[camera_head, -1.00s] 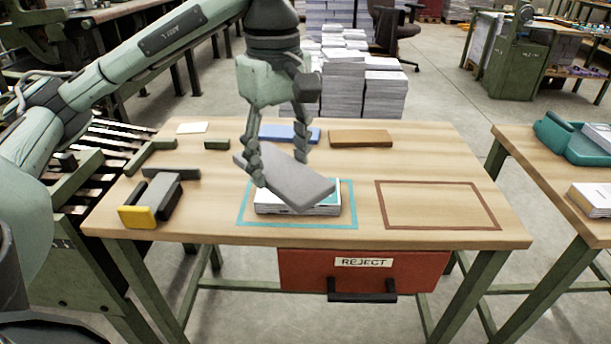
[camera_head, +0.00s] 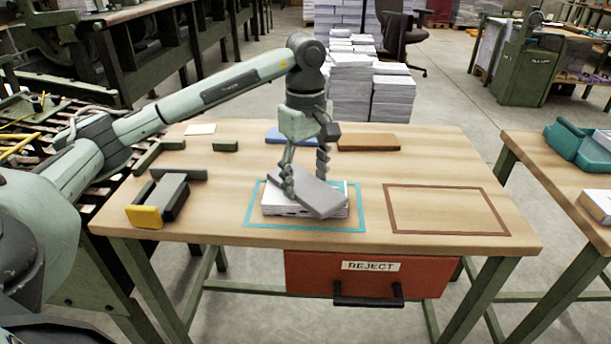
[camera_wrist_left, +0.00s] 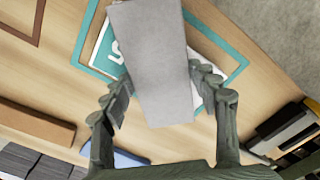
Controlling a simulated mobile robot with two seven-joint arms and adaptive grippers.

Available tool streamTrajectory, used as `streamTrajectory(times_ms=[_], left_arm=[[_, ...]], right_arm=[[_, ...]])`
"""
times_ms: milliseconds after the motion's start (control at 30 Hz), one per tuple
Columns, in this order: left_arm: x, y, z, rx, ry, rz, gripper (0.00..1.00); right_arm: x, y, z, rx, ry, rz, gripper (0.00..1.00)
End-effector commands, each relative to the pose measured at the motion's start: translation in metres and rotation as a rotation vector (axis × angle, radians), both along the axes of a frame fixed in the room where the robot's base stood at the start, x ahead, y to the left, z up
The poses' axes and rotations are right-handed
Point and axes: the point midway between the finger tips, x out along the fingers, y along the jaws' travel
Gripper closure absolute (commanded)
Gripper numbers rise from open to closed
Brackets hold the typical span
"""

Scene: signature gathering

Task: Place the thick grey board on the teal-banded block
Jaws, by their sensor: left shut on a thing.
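The thick grey board (camera_head: 311,190) is in my left gripper (camera_head: 305,172), which is shut on it; the board also fills the middle of the left wrist view (camera_wrist_left: 152,65). It lies askew over the block (camera_head: 272,204), a white stack of sheets inside the teal outline on the table. The board looks nearly flat, at or just above the block's top; I cannot tell if they touch. In the left wrist view the block's teal and white top (camera_wrist_left: 108,55) shows beside the board. My right gripper is not in view.
The teal outline (camera_head: 364,210) and an empty brown outline (camera_head: 446,233) mark the wooden table (camera_head: 420,160). A brown board (camera_head: 368,142) and a blue one (camera_head: 284,136) lie behind. A holder with a yellow end (camera_head: 145,216) stands left. The red REJECT drawer (camera_head: 345,272) hangs below.

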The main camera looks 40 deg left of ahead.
Motion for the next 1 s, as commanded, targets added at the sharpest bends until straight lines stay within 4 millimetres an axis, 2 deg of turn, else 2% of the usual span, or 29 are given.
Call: streamTrajectory(times_ms=[367, 400, 533, 933, 1000], left_arm=[[0.0, 0.0, -0.003, 0.0, -0.001, 0.0, 0.72], [0.0, 0.0, -0.002, 0.0, -0.001, 0.0, 0.35], [0.0, 0.0, -0.002, 0.0, 0.0, 0.0, 0.2], [0.0, 0.0, 0.003, 0.0, 0.0, 0.0, 0.2], [0.001, 0.0, 0.01, -0.001, -0.003, 0.001, 0.2]], right_arm=[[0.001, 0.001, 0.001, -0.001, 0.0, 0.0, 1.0], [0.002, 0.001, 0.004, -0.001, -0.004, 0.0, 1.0], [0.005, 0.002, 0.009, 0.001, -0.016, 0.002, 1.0], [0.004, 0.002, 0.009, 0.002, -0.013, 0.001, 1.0], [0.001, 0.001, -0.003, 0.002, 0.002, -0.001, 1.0]])
